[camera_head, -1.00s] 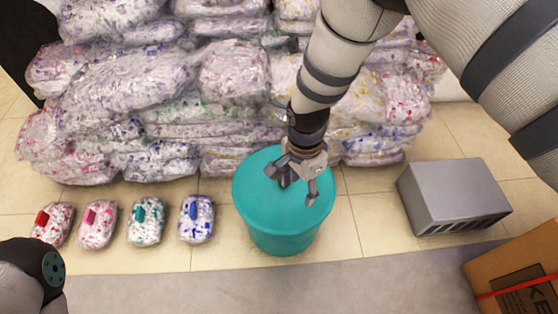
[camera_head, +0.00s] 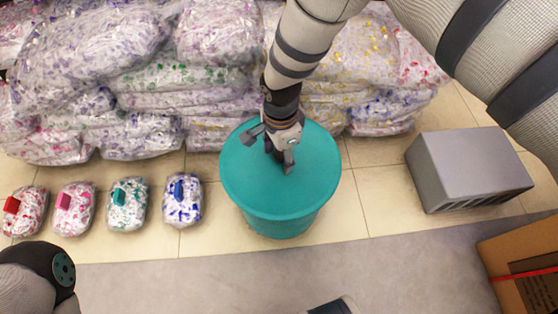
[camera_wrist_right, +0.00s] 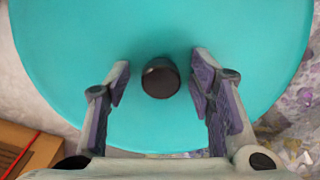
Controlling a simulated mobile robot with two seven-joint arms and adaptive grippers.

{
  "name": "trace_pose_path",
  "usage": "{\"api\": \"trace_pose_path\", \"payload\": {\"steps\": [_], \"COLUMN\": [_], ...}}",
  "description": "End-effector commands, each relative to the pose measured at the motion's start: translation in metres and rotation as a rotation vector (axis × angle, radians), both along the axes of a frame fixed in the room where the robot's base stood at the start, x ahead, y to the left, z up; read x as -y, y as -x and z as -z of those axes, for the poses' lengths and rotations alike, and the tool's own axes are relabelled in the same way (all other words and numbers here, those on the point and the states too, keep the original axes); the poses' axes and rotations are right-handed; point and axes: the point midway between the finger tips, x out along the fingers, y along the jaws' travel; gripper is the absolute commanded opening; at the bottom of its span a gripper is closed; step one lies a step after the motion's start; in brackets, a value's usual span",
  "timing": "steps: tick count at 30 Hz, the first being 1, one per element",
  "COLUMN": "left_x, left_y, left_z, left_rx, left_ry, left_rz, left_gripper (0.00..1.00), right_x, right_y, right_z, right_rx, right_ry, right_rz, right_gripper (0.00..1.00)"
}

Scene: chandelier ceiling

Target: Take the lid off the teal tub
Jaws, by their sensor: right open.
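The teal tub (camera_head: 280,222) stands on the tiled floor with its round teal lid (camera_head: 315,170) on top. In the right wrist view the lid (camera_wrist_right: 160,25) fills most of the picture, with a dark round knob (camera_wrist_right: 160,80) at its middle. My right gripper (camera_head: 271,148) is over the lid, fingers pointing down. In the wrist view its open fingers (camera_wrist_right: 160,76) stand on either side of the knob, with a gap on both sides. The gripper hides part of the lid in the head view. My left gripper is not clearly in view.
Stacked clear bags (camera_head: 150,80) of coloured bits stand behind the tub. Several small bags with coloured clips (camera_head: 182,203) lie to its left. A grey metal box (camera_head: 465,170) and a cardboard box (camera_head: 525,265) are on the right. Floor in front is mostly clear.

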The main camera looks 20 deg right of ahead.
Motion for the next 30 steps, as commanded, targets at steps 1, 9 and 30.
{"api": "trace_pose_path", "payload": {"steps": [1,9,30], "left_x": [0.000,0.000,0.001], "left_y": [0.000,0.000,-0.009], "left_z": [0.000,-0.001,-0.017], "left_rx": [-0.002,-0.001,0.042], "left_ry": [0.000,-0.001,-0.003], "left_rz": [0.000,-0.001,-0.005], "left_gripper": [0.40,0.40,0.40], "right_x": [0.000,0.000,0.000], "right_y": [0.000,-0.001,-0.003], "right_z": [0.001,-0.001,-0.058], "right_rx": [0.001,0.002,0.011], "right_ry": [0.000,0.000,0.000], "right_rz": [0.000,0.000,-0.002], "right_gripper": [0.49,0.25,0.00]}}
